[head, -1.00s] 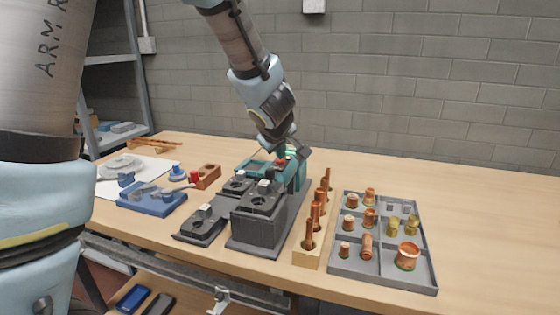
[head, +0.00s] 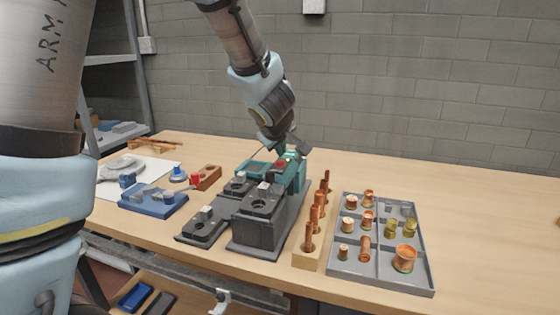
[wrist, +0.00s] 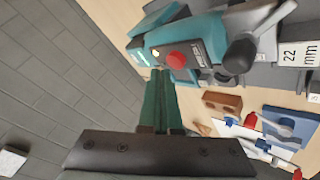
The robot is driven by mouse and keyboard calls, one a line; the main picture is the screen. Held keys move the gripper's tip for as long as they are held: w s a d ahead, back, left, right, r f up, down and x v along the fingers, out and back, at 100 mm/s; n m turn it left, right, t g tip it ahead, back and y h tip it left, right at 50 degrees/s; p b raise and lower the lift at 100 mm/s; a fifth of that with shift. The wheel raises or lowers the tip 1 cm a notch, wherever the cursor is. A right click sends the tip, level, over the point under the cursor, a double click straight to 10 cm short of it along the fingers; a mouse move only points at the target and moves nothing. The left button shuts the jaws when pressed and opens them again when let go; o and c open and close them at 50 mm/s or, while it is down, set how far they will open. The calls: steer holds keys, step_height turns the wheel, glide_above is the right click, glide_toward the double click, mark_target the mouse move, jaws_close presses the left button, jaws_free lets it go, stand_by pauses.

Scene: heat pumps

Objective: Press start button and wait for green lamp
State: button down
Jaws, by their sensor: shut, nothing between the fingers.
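The teal machine (wrist: 205,38) stands on the bench, with its panel near the fingertips in the wrist view. A round red button (wrist: 176,60) sits on the panel. A small pale yellow spot (wrist: 155,53) lies left of it; I cannot tell whether it is the lamp or the start button. I see no lit green lamp. My gripper (wrist: 161,72) is shut and empty, its green fingers pointing at the panel's edge below the pale spot. Whether the tips touch it I cannot tell. In the head view the red button (head: 281,163) shows, while my wrist hides part of the machine.
A dark lever (wrist: 240,52) juts out beside the red button. Grey die blocks (head: 258,225) stand in front of the machine. A wooden rack of copper pieces (head: 308,258) and a grey fittings tray (head: 425,262) stand right. A blue fixture (head: 150,198) lies left.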

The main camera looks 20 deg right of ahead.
mark_target(280, 167)
step_height(280, 167, up, 5)
steer(key=p, duration=0.5)
steer(key=shift+r+p, duration=0.1)
steer(key=shift+p, duration=0.2)
steer(key=a+f+m+g+y, duration=0.1)
steer(key=a+f+m+g, duration=0.2)
steer(key=a, duration=1.5)
steer(key=s+a+f+g+y, duration=0.1)
steer(key=s+a, duration=0.4)
steer(key=a, duration=0.4)
steer(key=s+a+f+m+g+y, duration=0.1)
steer(key=s+a, duration=0.3)
steer(key=a, duration=0.5)
steer(key=shift+s+a+f+g+y, duration=0.15)
steer(key=shift+s+f+g+y, duration=0.25)
steer(key=shift+f+g+y, duration=0.3)
